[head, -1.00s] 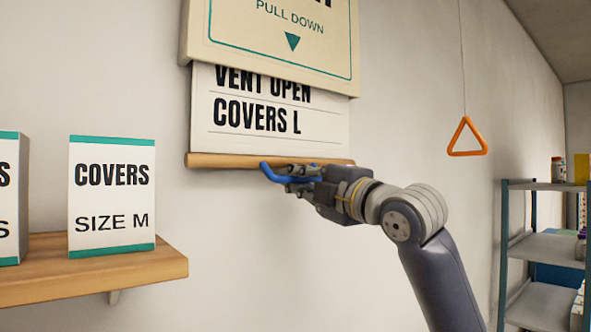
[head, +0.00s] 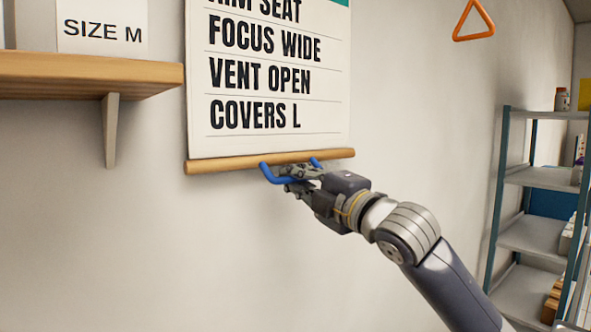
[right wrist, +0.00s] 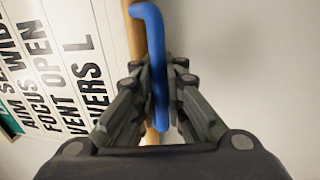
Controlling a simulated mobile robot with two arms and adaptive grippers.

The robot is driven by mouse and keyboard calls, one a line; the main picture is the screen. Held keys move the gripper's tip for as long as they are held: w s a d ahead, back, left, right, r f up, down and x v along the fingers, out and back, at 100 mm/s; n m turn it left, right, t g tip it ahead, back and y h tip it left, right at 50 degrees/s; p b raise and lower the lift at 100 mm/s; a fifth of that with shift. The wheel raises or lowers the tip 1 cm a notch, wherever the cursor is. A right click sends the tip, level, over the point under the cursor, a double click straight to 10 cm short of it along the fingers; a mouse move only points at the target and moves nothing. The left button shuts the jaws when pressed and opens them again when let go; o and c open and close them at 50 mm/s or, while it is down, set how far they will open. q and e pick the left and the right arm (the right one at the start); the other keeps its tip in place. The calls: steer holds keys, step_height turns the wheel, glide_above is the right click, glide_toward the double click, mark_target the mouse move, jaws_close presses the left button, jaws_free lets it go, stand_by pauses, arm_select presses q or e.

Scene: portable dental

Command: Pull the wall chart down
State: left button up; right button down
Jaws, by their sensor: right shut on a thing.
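The wall chart (head: 270,70) hangs on the wall, a white sheet with black lines of text such as "FOCUS WIDE", "VENT OPEN" and "COVERS L". A wooden rod (head: 225,164) runs along its bottom edge, with a blue handle (head: 268,174) on it. My right gripper (head: 296,178) is shut on the blue handle at the rod. In the right wrist view the blue handle (right wrist: 152,30) lies between the fingers, with the rod behind it and the chart text (right wrist: 60,60) to the left. The top of the chart is out of the head view. My left gripper is not in view.
A wooden wall shelf (head: 90,75) with a "SIZE M" box (head: 103,28) is at the upper left. An orange triangular pull (head: 474,20) hangs at the upper right. A metal rack (head: 535,178) stands at the right. The wall below the rod is clear.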

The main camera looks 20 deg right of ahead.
steer(key=shift+s, duration=0.1)
steer(key=c, duration=1.7)
jaws_free()
steer(key=shift+s+d+r, duration=0.1)
steer(key=shift+o, duration=0.2)
steer(key=shift+s, duration=0.1)
steer(key=v, duration=1.2)
